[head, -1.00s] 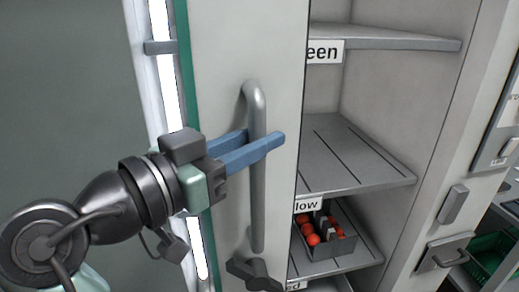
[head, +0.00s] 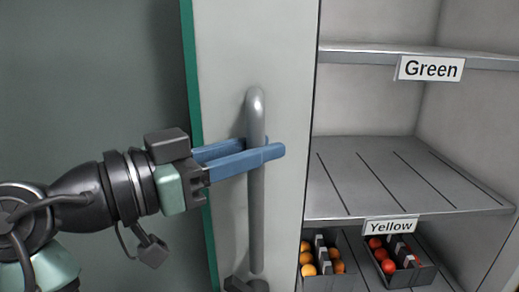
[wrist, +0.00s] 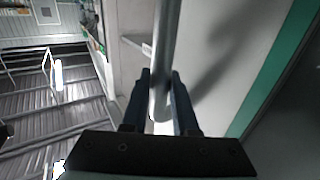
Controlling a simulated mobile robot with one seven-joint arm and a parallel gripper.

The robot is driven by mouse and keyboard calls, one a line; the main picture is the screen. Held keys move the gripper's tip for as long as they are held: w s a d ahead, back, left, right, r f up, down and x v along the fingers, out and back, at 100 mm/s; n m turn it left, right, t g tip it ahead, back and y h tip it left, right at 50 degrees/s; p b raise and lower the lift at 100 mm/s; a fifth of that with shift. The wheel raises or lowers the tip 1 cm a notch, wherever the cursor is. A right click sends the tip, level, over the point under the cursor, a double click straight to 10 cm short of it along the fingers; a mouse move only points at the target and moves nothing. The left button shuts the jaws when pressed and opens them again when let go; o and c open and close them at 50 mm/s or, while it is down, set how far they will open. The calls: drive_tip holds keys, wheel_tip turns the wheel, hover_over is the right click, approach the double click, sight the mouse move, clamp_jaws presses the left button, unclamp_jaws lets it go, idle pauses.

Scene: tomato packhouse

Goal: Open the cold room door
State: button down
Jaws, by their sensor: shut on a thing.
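The cold room door (head: 225,75) is a pale panel with a green edge, standing partly open. A vertical grey bar handle (head: 256,215) is fixed to its face. My gripper (head: 268,147) has its two blue fingers shut on the handle, one on each side of the bar. The wrist view shows the same grip, with the handle (wrist: 168,50) running up between the fingers (wrist: 160,95). A dark latch (head: 247,286) sits below the handle, cut off by the lower edge of the head view.
Inside, right of the door, are grey shelves (head: 400,180) labelled "Green" (head: 430,69) and "Yellow" (head: 390,226). On the lower shelf stand a dark crate of orange tomatoes (head: 345,272) and one of red tomatoes (head: 418,273). The wrist view shows ribbed floor (wrist: 75,110) at left.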

drive_tip(key=shift+a+r, duration=0.2)
drive_tip(key=shift+a, duration=0.05)
drive_tip(key=c, duration=0.7)
unclamp_jaws()
drive_tip(key=shift+f, duration=0.15)
drive_tip(key=b+v, duration=0.2)
drive_tip(key=v, duration=1.1)
drive_tip(key=shift+b, duration=0.3)
